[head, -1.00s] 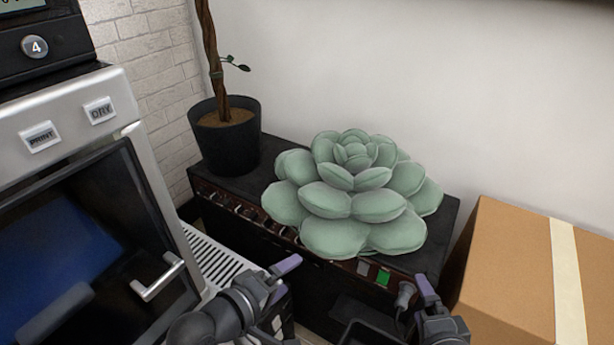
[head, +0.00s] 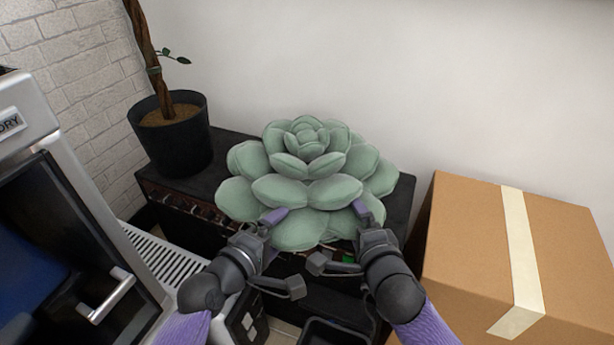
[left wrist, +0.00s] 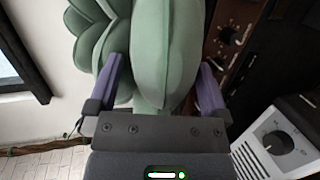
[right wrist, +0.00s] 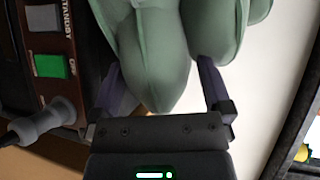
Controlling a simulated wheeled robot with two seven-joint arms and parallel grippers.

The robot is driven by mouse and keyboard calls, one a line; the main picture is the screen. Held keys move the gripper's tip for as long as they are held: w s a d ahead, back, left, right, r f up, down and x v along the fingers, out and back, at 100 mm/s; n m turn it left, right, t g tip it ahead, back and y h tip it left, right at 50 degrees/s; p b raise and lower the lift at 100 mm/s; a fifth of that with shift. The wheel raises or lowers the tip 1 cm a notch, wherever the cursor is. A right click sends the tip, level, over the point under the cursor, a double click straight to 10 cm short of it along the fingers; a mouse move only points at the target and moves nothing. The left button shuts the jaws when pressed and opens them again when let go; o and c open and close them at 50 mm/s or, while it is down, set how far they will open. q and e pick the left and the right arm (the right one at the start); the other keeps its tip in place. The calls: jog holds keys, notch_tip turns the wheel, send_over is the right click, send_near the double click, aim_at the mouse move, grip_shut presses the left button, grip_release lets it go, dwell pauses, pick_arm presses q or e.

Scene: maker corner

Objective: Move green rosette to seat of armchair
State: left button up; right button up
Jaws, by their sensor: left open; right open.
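The green rosette (head: 305,185), a large plush succulent with thick petals, sits on a dark box-shaped unit (head: 400,215) by the wall. My left gripper (head: 283,250) is open at its front left, with a petal (left wrist: 162,50) between its fingers in the left wrist view. My right gripper (head: 340,237) is open at its front right, and a petal (right wrist: 155,60) lies between its fingers in the right wrist view. Whether the fingers touch the petals I cannot tell. The armchair is not in view.
A potted plant (head: 175,140) stands on the unit, left of the rosette. A taped cardboard box (head: 460,230) stands close on the right. A machine with a handled door (head: 65,240) is at the left. Knobs and a green button (right wrist: 50,66) line the unit's front.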

pick_arm(q)
jog(key=shift+x, duration=1)
pick_arm(e)
jog(key=shift+x, duration=0.95)
pick_arm(q)
grip_shut()
pick_arm(e)
grip_shut()
